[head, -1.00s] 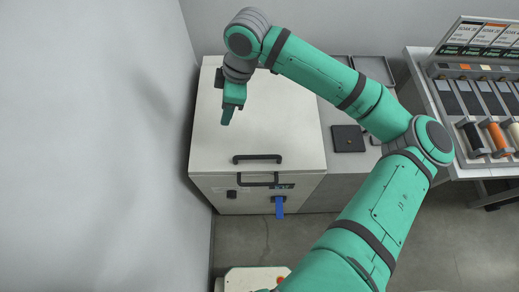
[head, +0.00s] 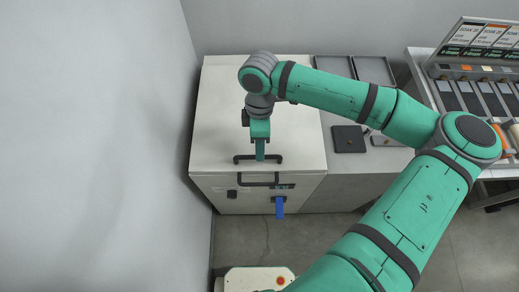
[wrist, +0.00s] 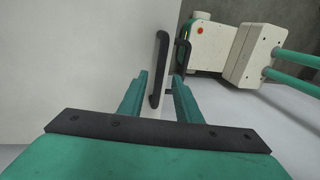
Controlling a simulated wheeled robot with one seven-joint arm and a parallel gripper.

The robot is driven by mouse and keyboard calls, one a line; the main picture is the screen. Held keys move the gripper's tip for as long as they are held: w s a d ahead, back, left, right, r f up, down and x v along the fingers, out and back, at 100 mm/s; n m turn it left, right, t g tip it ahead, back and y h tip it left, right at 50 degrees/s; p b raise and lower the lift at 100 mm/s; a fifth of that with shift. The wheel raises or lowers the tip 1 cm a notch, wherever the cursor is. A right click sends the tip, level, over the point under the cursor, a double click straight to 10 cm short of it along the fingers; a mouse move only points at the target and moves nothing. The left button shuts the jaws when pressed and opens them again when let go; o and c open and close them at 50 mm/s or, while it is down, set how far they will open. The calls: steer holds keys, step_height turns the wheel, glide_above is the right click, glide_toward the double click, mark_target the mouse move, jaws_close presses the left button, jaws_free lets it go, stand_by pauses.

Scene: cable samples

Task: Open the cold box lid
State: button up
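The cold box (head: 205,195) is a pale box against the left wall, its lid (head: 225,110) lying flat and closed. A black bar handle (head: 242,159) sits near the lid's front edge. My gripper (head: 260,158) points down at the middle of this handle. In the wrist view, my gripper (wrist: 160,77) is open, with its two green fingers apart and the black handle (wrist: 160,60) between them. I see a gap on the left side of the handle, so it does not look clamped.
The box front carries a second black handle (head: 260,182), a small black latch (head: 232,194) and a blue hanging tab (head: 280,207). A grey counter with a dark square plate (head: 348,139) and trays (head: 374,70) stands right of the box. A sample rack (head: 470,85) stands further right.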

steer(key=shift+s+f, duration=0.25)
steer(key=shift+f, duration=1.05)
steer(key=shift+c, duration=0.3)
